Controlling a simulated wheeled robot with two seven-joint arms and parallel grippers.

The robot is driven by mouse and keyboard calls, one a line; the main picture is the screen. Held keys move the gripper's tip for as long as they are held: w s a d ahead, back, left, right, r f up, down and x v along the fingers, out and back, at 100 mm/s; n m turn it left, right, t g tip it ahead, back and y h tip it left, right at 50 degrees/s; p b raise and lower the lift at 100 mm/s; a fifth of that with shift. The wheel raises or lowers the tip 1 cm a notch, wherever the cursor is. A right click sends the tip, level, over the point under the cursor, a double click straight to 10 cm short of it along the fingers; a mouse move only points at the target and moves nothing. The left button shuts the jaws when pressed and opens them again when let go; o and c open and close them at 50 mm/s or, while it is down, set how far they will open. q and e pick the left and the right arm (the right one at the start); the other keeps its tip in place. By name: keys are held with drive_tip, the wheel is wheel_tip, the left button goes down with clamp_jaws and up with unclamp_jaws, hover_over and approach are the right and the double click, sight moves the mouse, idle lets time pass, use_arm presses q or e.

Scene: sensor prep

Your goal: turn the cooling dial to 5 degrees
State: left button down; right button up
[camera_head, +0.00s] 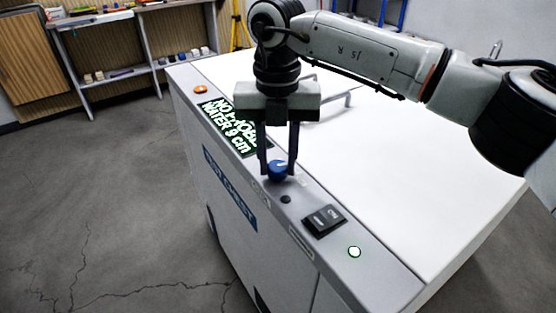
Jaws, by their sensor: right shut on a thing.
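The cooling dial (278,172) is a small blue knob on the grey front panel of the white test chest (400,170). My right gripper (279,165) points straight down over it and is shut on the dial, one finger on each side. The dial's pointer and scale marks are too small and too covered to read. A dark display (235,128) left of the gripper shows green-white text, partly hidden by the gripper, with "WATER 9 cm" legible. My left gripper is not in view.
A black rocker switch (324,220), a small black knob (286,199) and a lit green-white lamp (354,252) sit right of the dial. An orange button (200,89) is at the panel's far end. Shelves (140,50) stand at the back left. The floor at left is clear.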

sight(276, 166)
drive_tip(key=m, duration=0.5)
drive_tip(key=shift+r+b, duration=0.1)
drive_tip(key=shift+b, duration=0.3)
drive_tip(key=shift+w, duration=0.1)
drive_tip(key=o, duration=1.1)
drive_tip(key=shift+a, duration=0.1)
drive_tip(key=shift+c, duration=0.2)
wheel_tip(276, 166, up, 10)
drive_tip(key=shift+r, duration=0.15)
